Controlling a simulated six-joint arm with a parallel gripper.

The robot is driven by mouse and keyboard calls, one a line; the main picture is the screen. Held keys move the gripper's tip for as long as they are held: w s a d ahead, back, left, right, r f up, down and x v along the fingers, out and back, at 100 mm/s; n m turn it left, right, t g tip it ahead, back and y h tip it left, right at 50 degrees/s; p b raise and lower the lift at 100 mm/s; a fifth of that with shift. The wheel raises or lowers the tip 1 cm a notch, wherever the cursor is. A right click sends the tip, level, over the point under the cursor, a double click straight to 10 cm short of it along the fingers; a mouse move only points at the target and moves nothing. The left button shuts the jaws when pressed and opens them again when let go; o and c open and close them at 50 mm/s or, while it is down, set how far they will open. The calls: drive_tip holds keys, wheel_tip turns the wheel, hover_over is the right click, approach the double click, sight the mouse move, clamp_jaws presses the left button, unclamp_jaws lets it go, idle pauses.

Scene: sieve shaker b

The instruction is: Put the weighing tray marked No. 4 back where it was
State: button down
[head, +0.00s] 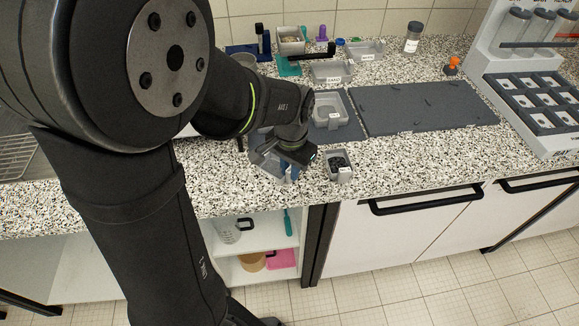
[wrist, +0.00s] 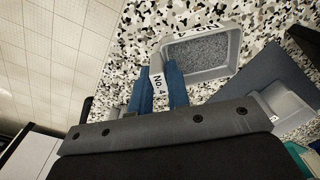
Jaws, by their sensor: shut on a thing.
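The weighing tray marked No. 4 (wrist: 205,52) is a light grey rectangular tray with grey granules in it. I cannot tell whether the tray touches the counter.
A grey tray (head: 330,109) stands on a dark mat right of my gripper. A small container with dark contents (head: 339,166) is close to my gripper's right. Other trays (head: 332,72) stand farther back. A large dark mat (head: 420,106) lies clear at right, before a white rack (head: 535,105).

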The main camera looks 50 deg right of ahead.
drive_tip(key=shift+f, duration=0.1)
drive_tip(key=c, duration=1.4)
unclamp_jaws()
drive_tip(key=shift+o, duration=0.2)
wheel_tip(320, 180, up, 12)
drive_tip(key=shift+s, duration=0.15)
wheel_tip(320, 180, down, 12)
drive_tip(key=shift+f, duration=0.2)
wheel_tip(320, 180, up, 3)
drive_tip(key=shift+r, duration=0.35)
